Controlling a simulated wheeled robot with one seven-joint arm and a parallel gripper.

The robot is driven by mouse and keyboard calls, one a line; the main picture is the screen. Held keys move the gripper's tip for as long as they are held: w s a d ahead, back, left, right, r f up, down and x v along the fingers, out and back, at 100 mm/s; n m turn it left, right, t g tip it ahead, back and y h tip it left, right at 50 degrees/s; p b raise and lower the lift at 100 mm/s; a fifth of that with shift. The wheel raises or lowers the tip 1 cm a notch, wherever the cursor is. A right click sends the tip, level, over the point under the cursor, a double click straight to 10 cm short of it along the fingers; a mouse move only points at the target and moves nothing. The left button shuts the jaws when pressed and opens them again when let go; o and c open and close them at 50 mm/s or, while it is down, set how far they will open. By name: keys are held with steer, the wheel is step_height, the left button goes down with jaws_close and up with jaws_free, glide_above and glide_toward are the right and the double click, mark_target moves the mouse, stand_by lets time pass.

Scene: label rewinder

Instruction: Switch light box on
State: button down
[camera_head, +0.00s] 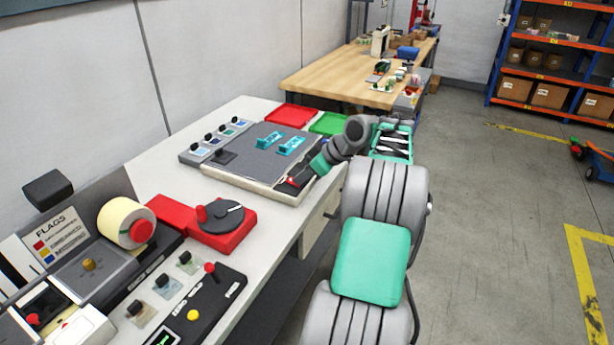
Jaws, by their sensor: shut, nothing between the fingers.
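The light box (235,166) is a low pale box with a dark grey top on the bench. Two cyan pieces (278,142) lie on its top, which looks dark and unlit. A small red part, perhaps the switch (291,181), shows at its front right corner. My gripper (300,180) is at that corner, shut and empty, very close to the red part. I cannot tell whether they touch. The fingertips are small and dark here, and my arm reaches in from the right.
A red tray (292,115) and a green tray (329,124) lie behind the light box. A row of small samples (215,139) is at its left. A red unit with a dark disc (222,224) and a black control panel (190,308) stand nearer.

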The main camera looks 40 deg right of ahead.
mark_target(305, 188)
steer(key=shift+s+d+r+p, duration=0.1)
steer(key=shift+r+p, duration=0.55)
steer(key=shift+r, duration=0.15)
steer(key=shift+r, duration=0.1)
steer(key=p+v, duration=0.4)
steer(key=v, duration=0.9)
